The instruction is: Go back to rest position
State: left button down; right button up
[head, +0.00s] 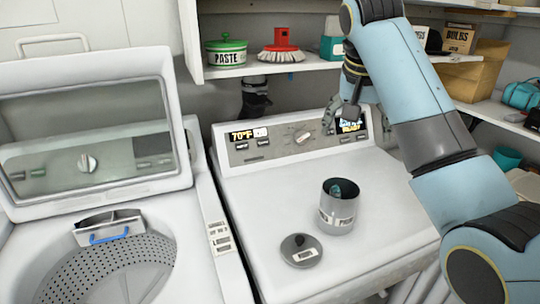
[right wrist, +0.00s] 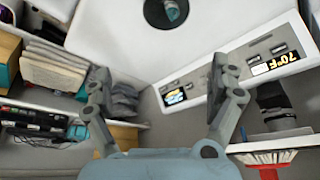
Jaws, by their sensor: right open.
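My right gripper (head: 338,118) is in front of the control panel (head: 300,136) of the closed white machine, above its back edge. In the right wrist view my right gripper (right wrist: 160,80) has its two fingers wide apart with nothing between them. A grey labelled canister (head: 338,215) stands open on the machine's top, with something teal inside. Its grey lid (head: 301,250), with a dark knob, lies beside it at the front left. The canister also shows at the top of the right wrist view (right wrist: 166,12). My left gripper is not in view.
A washer (head: 95,195) with its lid raised stands at the left. A shelf (head: 270,70) above the panel holds a green-lidded paste pot (head: 226,52) and a red brush (head: 282,42). Right-hand shelves hold boxes and a teal bag (head: 521,95).

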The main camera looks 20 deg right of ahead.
jog(key=s+a+f+n, duration=0.1)
jog(key=s+f+n, duration=0.3)
jog(key=s+f, duration=0.8)
jog(key=s+a+f+n+y, duration=0.1)
jog(key=s+a+n, duration=0.15)
jog(key=s, duration=0.65)
jog(key=s+a+n+y, duration=0.1)
jog(key=s+n, duration=0.2)
jog(key=s, duration=0.7)
notch_tip(320, 180, down, 41)
jog(key=s+d+g+b, duration=0.1)
jog(key=s+d+b, duration=0.1)
jog(key=b, duration=1.2)
jog(key=s+f+b, duration=0.5)
jog(key=s+f, duration=0.4)
jog(key=f, duration=0.4)
jog(key=s+d+f+g+b, duration=0.1)
jog(key=s+f+b, duration=0.4)
jog(key=s+f, duration=0.4)
notch_tip(320, 180, down, 4)
jog(key=shift+d+f+m, duration=0.15)
jog(key=shift+f+m, duration=0.05)
jog(key=shift+m, duration=0.25)
